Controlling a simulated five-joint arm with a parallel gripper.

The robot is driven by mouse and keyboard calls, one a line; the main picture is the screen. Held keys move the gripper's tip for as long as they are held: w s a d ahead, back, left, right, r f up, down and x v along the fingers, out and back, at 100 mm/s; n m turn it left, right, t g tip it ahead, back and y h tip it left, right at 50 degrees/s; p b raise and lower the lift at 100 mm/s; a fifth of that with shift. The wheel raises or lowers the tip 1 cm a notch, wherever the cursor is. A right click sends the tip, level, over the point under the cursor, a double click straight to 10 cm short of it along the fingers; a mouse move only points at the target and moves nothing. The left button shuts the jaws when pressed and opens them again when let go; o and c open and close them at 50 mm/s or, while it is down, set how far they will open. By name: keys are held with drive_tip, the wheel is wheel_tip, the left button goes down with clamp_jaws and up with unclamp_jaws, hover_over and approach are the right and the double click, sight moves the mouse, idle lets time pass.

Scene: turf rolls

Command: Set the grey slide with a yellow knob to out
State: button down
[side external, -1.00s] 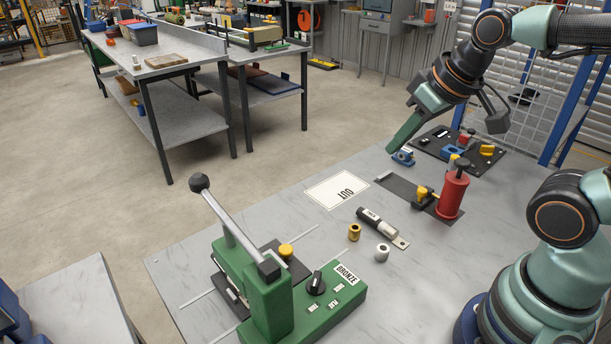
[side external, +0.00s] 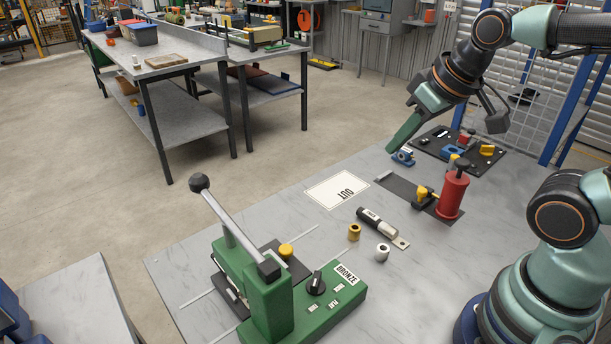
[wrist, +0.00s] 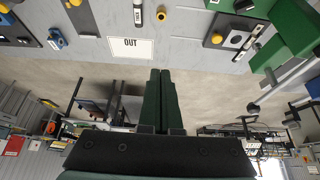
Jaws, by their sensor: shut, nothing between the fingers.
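The dark grey slide (side external: 265,247) with a yellow knob (side external: 286,251) sits at the far side of the green press (side external: 262,305), partly hidden behind its body.
The press has a long lever (side external: 235,225) rising to a black ball. A dark panel (side external: 432,142) is at the right.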

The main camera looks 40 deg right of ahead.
drive_tip(key=c, duration=1.2)
unclamp_jaws()
drive_tip(key=o, duration=0.6)
drive_tip(key=shift+w+a+n, duration=0.2)
drive_tip(key=shift+n, duration=0.1)
drive_tip(key=shift+o, duration=0.3)
drive_tip(key=w+a+f+n+g, duration=0.2)
drive_tip(key=w+a+n, duration=0.4)
drive_tip(key=n, duration=0.5)
drive_tip(key=shift+w+a+f+g+y, duration=0.35)
drive_tip(key=shift+a+g, duration=0.25)
drive_tip(key=shift+a, duration=0.35)
drive_tip(key=n+g, duration=0.2)
drive_tip(key=n, duration=0.7)
hover_over(286, 248)
wheel_tip(286, 248, down, 8)
drive_tip(key=r, duration=0.1)
wheel_tip(286, 248, down, 12)
drive_tip(key=shift+r, duration=0.15)
clamp_jaws()
